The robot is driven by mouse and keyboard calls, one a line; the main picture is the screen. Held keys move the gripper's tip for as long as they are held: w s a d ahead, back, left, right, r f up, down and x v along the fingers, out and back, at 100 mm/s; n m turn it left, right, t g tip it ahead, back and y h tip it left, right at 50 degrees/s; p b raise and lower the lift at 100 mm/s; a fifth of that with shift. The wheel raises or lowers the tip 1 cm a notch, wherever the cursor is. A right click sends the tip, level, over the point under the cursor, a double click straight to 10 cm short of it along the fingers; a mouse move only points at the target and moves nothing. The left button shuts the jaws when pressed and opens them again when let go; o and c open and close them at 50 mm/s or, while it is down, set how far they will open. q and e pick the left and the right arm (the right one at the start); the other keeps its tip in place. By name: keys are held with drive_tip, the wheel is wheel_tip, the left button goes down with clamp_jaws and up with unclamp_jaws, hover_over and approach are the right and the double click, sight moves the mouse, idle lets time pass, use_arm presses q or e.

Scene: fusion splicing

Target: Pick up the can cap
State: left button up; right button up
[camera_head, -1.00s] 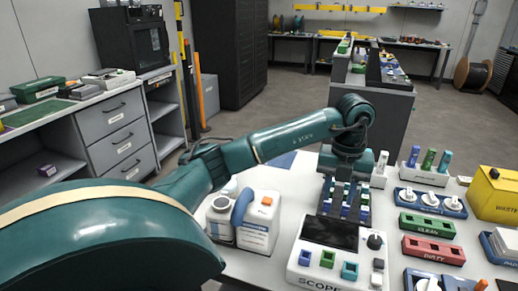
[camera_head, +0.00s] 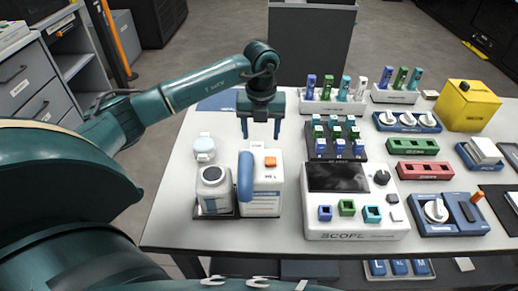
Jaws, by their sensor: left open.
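A white can (camera_head: 262,198) with a blue handle (camera_head: 245,177) stands near the front left of the white table. A small orange cap (camera_head: 270,162) sits on its top. My left gripper (camera_head: 260,136) hangs just behind the can, fingers pointing down and spread apart with nothing between them. It appears clear of the cap. My right gripper is not in view.
A white jar with a dark round top (camera_head: 213,188) stands left of the can, and a small white lidded pot (camera_head: 204,148) behind it. Right are the scope box (camera_head: 355,222) and a rack of coloured blocks (camera_head: 337,139). The table's left strip is clear.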

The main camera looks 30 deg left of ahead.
sight(257, 146)
use_arm(q)
drive_tip(key=f, duration=0.2)
drive_tip(key=a+f, duration=0.1)
drive_tip(key=f, duration=0.1)
drive_tip(key=shift+s, duration=0.3)
drive_tip(key=shift+f, duration=0.5)
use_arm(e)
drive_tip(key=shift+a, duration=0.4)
use_arm(q)
drive_tip(key=shift+c, duration=0.3)
drive_tip(key=c, duration=1)
wheel_tip(257, 146, up, 10)
drive_tip(key=shift+r, duration=0.1)
drive_tip(key=shift+c, duration=0.2)
